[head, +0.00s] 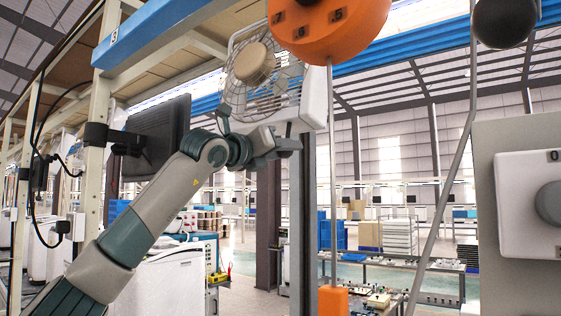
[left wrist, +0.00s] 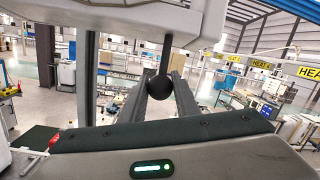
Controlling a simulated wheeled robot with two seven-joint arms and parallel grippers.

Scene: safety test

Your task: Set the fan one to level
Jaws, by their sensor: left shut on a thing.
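A white caged fan (head: 262,78) with a beige hub hangs at the top middle of the head view. My left gripper (head: 288,146) is raised just below the fan's lower edge. In the left wrist view a black ball knob (left wrist: 157,80) on a short rod sits between the fingers of my left gripper (left wrist: 160,92), which is shut on it. A white housing (left wrist: 165,18) is above the knob. Any level markings on the fan are not readable. My right gripper is not in view.
An orange numbered disc (head: 325,22) and a pale rod ending in an orange block (head: 333,300) are right of the fan. A grey panel with a dial (head: 545,203) stands at the right, below a dark ball (head: 503,20). A black monitor (head: 158,135) is behind my left arm.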

